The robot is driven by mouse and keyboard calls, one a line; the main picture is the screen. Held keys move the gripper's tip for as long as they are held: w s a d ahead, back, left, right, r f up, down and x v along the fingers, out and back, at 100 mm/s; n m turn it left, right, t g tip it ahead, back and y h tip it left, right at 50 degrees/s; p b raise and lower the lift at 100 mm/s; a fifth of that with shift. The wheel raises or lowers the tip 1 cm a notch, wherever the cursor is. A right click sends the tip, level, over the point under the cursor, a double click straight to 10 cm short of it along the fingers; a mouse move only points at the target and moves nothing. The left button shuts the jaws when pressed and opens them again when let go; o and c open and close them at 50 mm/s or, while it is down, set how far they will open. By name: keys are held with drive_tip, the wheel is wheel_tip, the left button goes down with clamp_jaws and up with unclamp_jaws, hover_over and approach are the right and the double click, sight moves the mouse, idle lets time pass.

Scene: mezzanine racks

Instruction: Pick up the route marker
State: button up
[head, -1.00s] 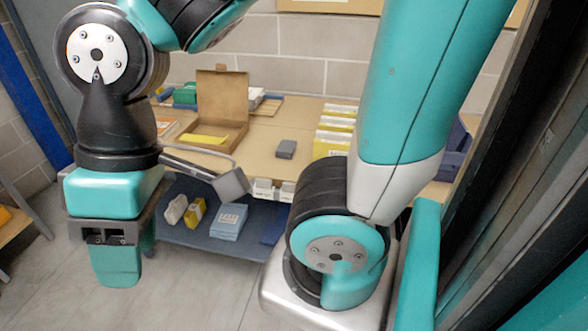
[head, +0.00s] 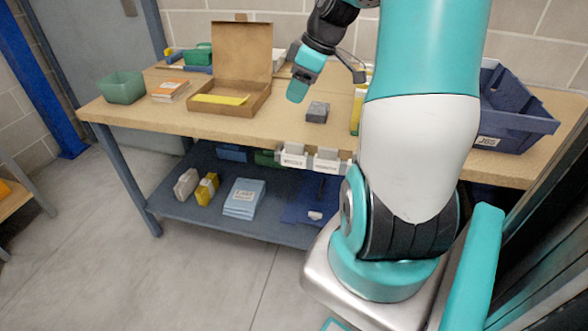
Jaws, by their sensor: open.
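No object in the head view carries a readable route marker label, so I cannot tell for sure which one it is. A small dark grey block (head: 317,112) lies on the workbench top, right of an open cardboard box. A flat yellow piece (head: 220,99) lies inside that box. My gripper (head: 298,88) points down over the bench, just left of the grey block and right of the box. It is open with nothing visible in it. Its fingers are seen almost edge-on, and its height above the bench is hard to judge.
The open cardboard box (head: 238,109) has its lid raised. A green bin (head: 121,88) and a stack of cards (head: 170,91) stand at left. A blue bin (head: 512,115) stands at right. Labelled holders (head: 327,159) line the front edge. My arm hides the bench's right middle.

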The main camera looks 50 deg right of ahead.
approach(295, 143)
drive_tip(key=x, duration=0.2)
drive_tip(key=a+b+x, duration=0.1)
drive_tip(key=x, duration=0.1)
drive_tip(key=shift+s+f+b, duration=0.1)
drive_tip(key=shift+f+b, duration=0.2)
drive_tip(key=shift+f, duration=0.1)
drive_tip(key=x, duration=0.5)
drive_tip(key=shift+w+d+f, duration=0.2)
drive_tip(key=shift+d+f, duration=0.1)
drive_tip(key=c, duration=0.8)
drive_tip(key=shift+r, duration=0.1)
